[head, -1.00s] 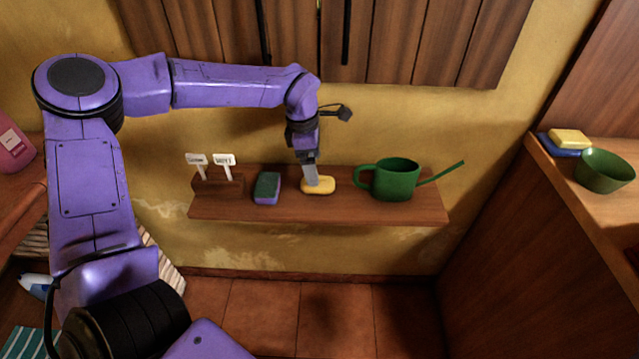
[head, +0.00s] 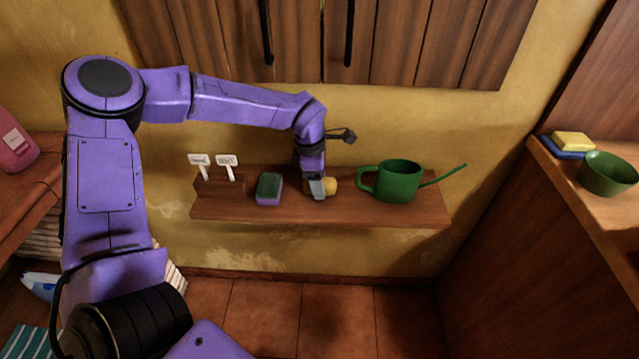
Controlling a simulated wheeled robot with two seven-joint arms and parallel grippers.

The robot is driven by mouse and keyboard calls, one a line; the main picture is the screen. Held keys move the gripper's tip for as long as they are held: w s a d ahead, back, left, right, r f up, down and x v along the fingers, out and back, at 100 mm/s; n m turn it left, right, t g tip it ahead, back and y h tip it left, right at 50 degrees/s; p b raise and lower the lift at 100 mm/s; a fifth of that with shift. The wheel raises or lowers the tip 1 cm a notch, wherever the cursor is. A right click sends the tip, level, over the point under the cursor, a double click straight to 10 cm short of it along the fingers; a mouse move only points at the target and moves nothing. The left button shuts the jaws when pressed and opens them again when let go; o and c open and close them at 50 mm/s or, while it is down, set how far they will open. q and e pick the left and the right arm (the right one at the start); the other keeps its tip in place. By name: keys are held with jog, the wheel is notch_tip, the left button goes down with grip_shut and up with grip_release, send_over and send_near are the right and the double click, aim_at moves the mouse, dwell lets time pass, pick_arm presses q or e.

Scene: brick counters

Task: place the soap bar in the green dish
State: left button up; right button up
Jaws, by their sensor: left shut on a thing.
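The yellow soap bar (head: 332,185) is at the middle of the wall shelf, next to the green watering can. My left gripper (head: 319,190) is shut on it and hides its left part. I cannot tell whether the bar still touches the shelf. The green dish (head: 607,176) is a round, deep bowl on the right counter, far to the right of the gripper. My right gripper is not in view.
The shelf (head: 240,210) also holds a label holder (head: 219,184), a green-and-purple sponge (head: 269,189) and the watering can (head: 398,183). On the right counter (head: 560,165), a yellow block (head: 573,141) lies on a blue one (head: 560,149) beside the dish.

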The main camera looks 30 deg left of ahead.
pick_arm(q)
jog(key=shift+r, duration=0.55)
jog(key=s+d+r, duration=0.7)
jog(key=s+r, duration=0.5)
jog(key=shift+d, duration=0.15)
